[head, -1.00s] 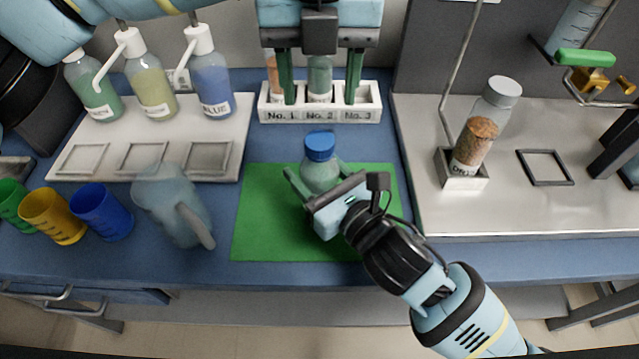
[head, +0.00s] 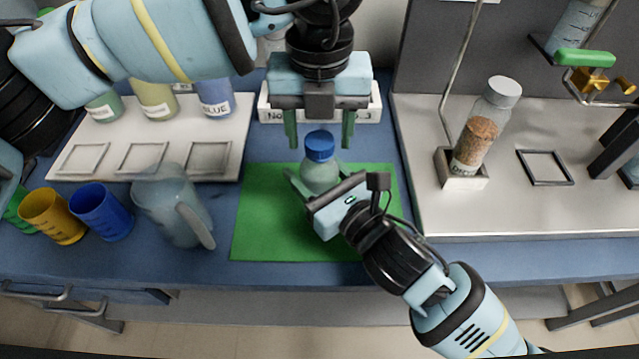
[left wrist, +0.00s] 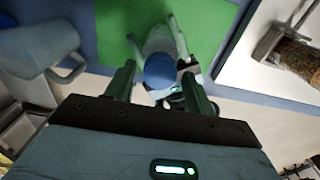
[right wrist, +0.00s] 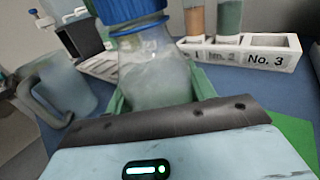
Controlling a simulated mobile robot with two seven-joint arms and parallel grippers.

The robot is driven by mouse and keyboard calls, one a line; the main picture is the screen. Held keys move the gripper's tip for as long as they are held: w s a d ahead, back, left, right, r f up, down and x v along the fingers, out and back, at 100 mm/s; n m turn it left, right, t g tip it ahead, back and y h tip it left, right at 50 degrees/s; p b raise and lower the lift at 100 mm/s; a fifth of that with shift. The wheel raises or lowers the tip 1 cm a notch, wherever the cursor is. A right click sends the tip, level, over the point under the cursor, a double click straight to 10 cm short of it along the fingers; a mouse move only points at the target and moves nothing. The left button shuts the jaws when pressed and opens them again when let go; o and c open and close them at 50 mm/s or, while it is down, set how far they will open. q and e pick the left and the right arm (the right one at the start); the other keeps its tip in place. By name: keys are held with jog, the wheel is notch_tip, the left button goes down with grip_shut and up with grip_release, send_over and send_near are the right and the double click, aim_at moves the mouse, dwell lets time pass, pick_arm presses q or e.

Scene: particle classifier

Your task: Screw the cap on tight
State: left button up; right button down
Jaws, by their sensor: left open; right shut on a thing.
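The bottle (head: 320,174) stands upright on the green mat (head: 262,215), with its blue cap (head: 320,146) on its mouth. The right wrist view shows the bottle (right wrist: 150,80) close up, with pale grainy contents. My right gripper (head: 313,188) is shut around the bottle's body from the front right. My left gripper (head: 319,140) is open and points down above and behind the cap, its fingers spread to both sides and apart from it. In the left wrist view the cap (left wrist: 160,71) appears between the open fingers. The cap's thread is hidden, so its tightness cannot be told.
The white rack (head: 264,108) with numbered slots stands behind my left gripper, partly hidden. A clear pitcher (head: 170,205) and coloured cups (head: 101,212) are at left. A white-capped jar (head: 478,130) stands in a holder at right.

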pick_arm(q)
jog(key=shift+f, duration=0.2)
jog(key=c, duration=1.1)
